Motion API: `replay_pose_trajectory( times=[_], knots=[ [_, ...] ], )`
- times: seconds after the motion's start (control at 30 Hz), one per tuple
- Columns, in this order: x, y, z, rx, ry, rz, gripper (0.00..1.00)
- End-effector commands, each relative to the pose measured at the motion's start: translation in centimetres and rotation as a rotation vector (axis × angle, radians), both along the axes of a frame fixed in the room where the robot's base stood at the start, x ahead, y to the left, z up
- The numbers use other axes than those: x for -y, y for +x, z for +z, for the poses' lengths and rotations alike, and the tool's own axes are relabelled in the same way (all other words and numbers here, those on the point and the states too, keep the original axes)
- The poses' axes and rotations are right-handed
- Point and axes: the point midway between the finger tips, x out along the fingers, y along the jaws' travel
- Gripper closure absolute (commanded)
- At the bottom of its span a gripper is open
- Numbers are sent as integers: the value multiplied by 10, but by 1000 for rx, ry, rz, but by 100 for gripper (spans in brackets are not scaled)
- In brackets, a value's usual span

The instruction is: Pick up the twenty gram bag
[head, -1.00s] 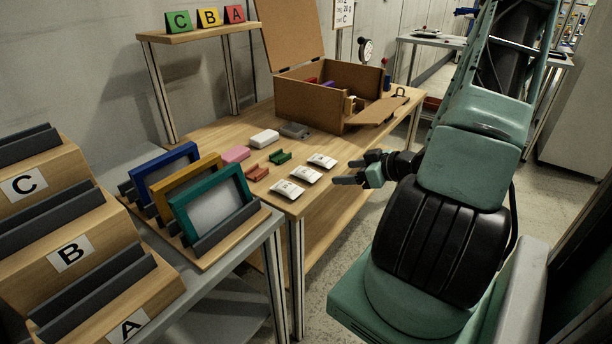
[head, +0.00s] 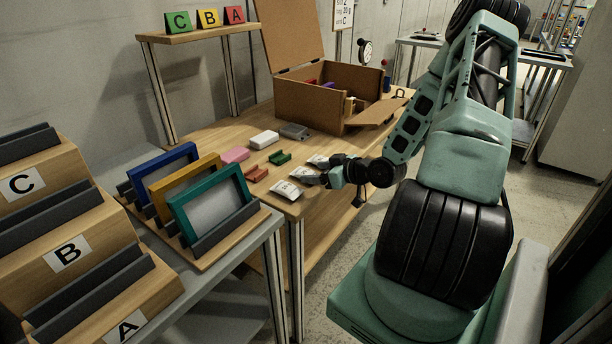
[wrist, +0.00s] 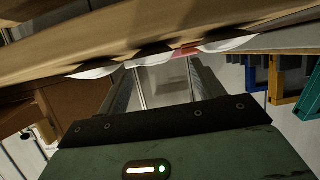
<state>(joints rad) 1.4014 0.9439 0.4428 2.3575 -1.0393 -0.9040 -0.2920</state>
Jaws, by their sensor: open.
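Three small white bags lie in a row near the table's front edge: a near one (head: 287,189), a middle one (head: 302,173) and a far one (head: 317,160). Their print is too small to read, so I cannot tell which is the twenty gram bag. My gripper (head: 318,178) is at the table edge beside the middle bag and partly covers it. In the wrist view my gripper (wrist: 163,75) has its fingers apart, with the middle bag (wrist: 155,60) in line with the gap. I cannot tell whether they touch the bag.
The wooden table (head: 205,128) holds a white block (head: 264,139), a pink block (head: 235,155), red (head: 257,174) and green (head: 280,157) pieces, and an open wooden box (head: 318,98) at the back. A rack of coloured frames (head: 212,200) stands to the left.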

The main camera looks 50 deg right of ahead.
Motion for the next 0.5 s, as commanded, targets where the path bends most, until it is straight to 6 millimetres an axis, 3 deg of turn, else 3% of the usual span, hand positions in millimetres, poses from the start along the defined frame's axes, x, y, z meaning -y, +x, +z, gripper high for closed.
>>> replay_pose_trajectory(
  times=[0.3, 0.5],
  knots=[
    [1, 39, -17, 2, 1, 1, 33],
    [1, 46, -20, 0, 1, 0, 33]
  ],
)
